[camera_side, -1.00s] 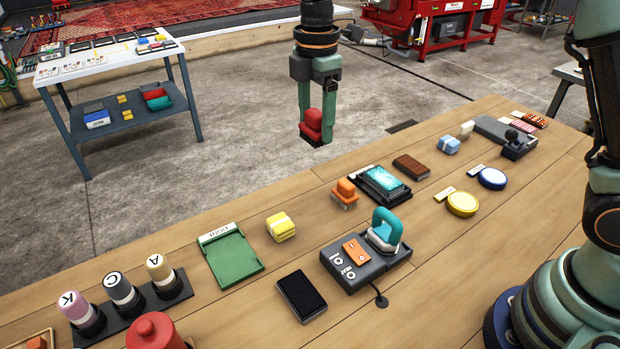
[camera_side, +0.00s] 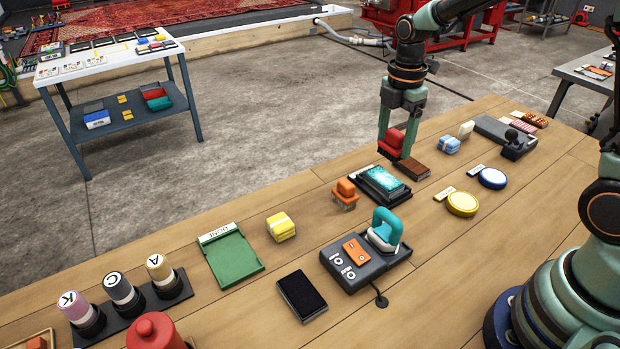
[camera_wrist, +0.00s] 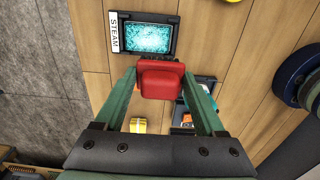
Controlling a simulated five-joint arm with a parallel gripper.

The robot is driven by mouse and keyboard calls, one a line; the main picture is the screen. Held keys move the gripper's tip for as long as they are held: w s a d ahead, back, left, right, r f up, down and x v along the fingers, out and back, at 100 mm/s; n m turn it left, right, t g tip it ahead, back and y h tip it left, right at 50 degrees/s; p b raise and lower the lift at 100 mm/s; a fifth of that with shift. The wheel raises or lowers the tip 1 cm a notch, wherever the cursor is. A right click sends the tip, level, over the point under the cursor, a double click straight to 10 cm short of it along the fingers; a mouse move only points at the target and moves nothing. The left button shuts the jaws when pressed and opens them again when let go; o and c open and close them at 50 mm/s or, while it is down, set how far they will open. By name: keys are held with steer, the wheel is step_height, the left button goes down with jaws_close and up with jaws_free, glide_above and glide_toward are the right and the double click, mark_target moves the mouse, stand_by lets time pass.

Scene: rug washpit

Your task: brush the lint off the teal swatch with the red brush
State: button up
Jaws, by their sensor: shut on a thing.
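The teal swatch (camera_side: 384,180) lies in a black tray (camera_side: 368,192) on the wooden bench. In the wrist view the swatch (camera_wrist: 148,40) is covered in pale specks, and the tray has a label reading STEAM. My gripper (camera_side: 398,143) is shut on the red brush (camera_side: 391,141) and holds it above the bench, just behind the tray in the side view. In the wrist view the red brush (camera_wrist: 161,80) sits between my two fingers, a little below the swatch. Its dark bristles are mostly hidden there.
A brown block (camera_side: 413,167) lies close to the brush. An orange brush (camera_side: 345,193) stands left of the tray. A teal iron (camera_side: 387,230) stands on a grey base in front. A yellow block (camera_side: 281,227) and a green DONE tray (camera_side: 232,262) are further left.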

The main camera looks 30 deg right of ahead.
steer(key=shift+s+d+f, duration=0.25)
steer(key=shift+d+f, duration=0.1)
steer(key=shift+f, duration=0.9)
steer(key=shift+s+d+f, duration=0.3)
steer(key=shift+d+f, duration=0.1)
steer(key=shift+f, duration=0.85)
steer(key=shift+s+d+f, duration=0.25)
steer(key=shift+d+f, duration=0.1)
steer(key=shift+f, duration=0.9)
steer(key=shift+w+f, duration=0.65)
steer(key=shift+f, duration=0.1)
steer(key=shift+w, duration=3.6)
steer(key=shift+s, duration=3.95)
steer(key=shift+s+r, duration=0.25)
steer(key=shift+r, duration=3.75)
steer(key=shift+f, duration=0.2)
